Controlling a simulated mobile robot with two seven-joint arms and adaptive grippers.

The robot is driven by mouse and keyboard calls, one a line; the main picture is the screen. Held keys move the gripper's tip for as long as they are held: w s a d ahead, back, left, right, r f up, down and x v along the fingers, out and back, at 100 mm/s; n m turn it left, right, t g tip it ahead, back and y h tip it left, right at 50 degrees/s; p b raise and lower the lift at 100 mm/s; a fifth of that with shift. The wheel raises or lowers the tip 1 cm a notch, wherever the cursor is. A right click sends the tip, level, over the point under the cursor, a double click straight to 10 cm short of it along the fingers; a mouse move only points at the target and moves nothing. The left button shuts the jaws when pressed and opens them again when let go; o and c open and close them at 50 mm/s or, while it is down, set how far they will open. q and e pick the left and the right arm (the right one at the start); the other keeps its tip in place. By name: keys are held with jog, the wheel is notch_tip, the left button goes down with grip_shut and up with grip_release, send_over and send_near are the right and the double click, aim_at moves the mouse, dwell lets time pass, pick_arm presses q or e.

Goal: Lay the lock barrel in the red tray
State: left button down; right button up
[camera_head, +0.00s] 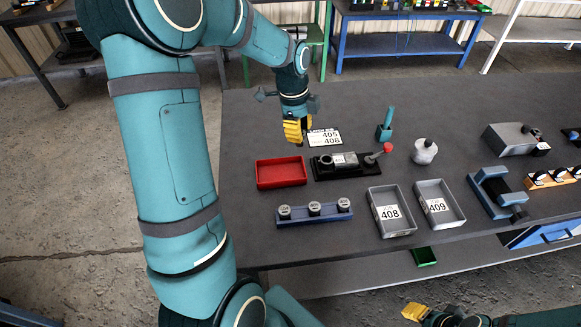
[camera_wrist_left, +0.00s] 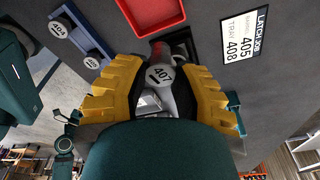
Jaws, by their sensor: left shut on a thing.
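My left gripper (camera_head: 297,131) is above the table, just behind and right of the red tray (camera_head: 281,172). In the left wrist view its yellow fingers are shut on a grey lock barrel (camera_wrist_left: 162,77). The barrel's round white face seems to read 401. In the head view the barrel cannot be made out. The red tray also shows in the left wrist view (camera_wrist_left: 138,20), beyond the held barrel. It looks empty in the head view. My right gripper (camera_head: 415,312) shows only partly at the bottom edge; its opening is unclear.
A blue rack (camera_head: 314,219) with round labelled barrels stands in front of the tray. A black fixture (camera_head: 347,163) is right of it. Behind lies a card (camera_head: 324,137) reading 405 and 408. Grey trays 408 (camera_head: 374,215) and 409 (camera_head: 456,219) stand front right.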

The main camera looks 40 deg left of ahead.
pick_arm(q)
jog(key=s+a+f+n, duration=0.1)
jog(key=s+a+n, duration=0.15)
jog(key=s, duration=0.25)
jog(key=b, duration=0.2)
send_near(283, 175)
jog(key=shift+d+f+m, duration=0.2)
jog(key=shift+d+m, duration=0.05)
jog(key=shift+d, duration=0.05)
jog(key=shift+f, duration=2.05)
jog(key=shift+f+b, duration=0.1)
jog(key=shift+b, duration=0.2)
jog(key=c, duration=0.7)
grip_release()
jog(key=shift+c, duration=0.2)
jog(key=shift+r, duration=0.35)
notch_tip(283, 175, up, 11)
jog(key=a+p, duration=0.1)
jog(key=p, duration=0.1)
jog(key=shift+s+a+r, duration=0.2)
jog(key=shift+s+a, duration=0.05)
jog(key=shift+s, duration=0.2)
